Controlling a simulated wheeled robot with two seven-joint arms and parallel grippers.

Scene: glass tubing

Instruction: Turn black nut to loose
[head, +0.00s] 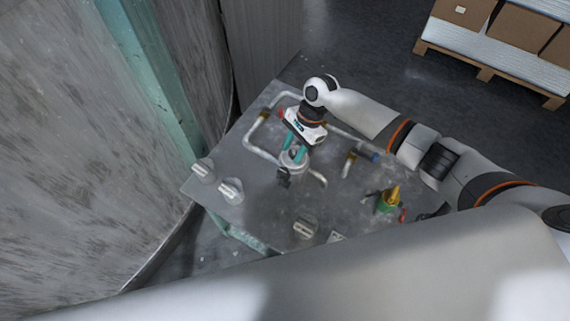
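My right gripper (294,152) points down over the grey metal table, its two teal fingers showing side by side. The fingertips are at a pale round fitting (295,161) on the glass tubing (258,151). A small dark piece (283,178), which may be the black nut, shows just below the fitting. The fingers partly hide the fitting, and I cannot tell whether they grip anything. My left gripper is out of view.
Grey knobbed parts (231,190) stand at the table's (262,212) left edge, with another (305,227) near its front. A green and yellow fitting (389,200) and small tools lie at right. A large wall rises at left. A pallet with boxes (521,27) stands behind.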

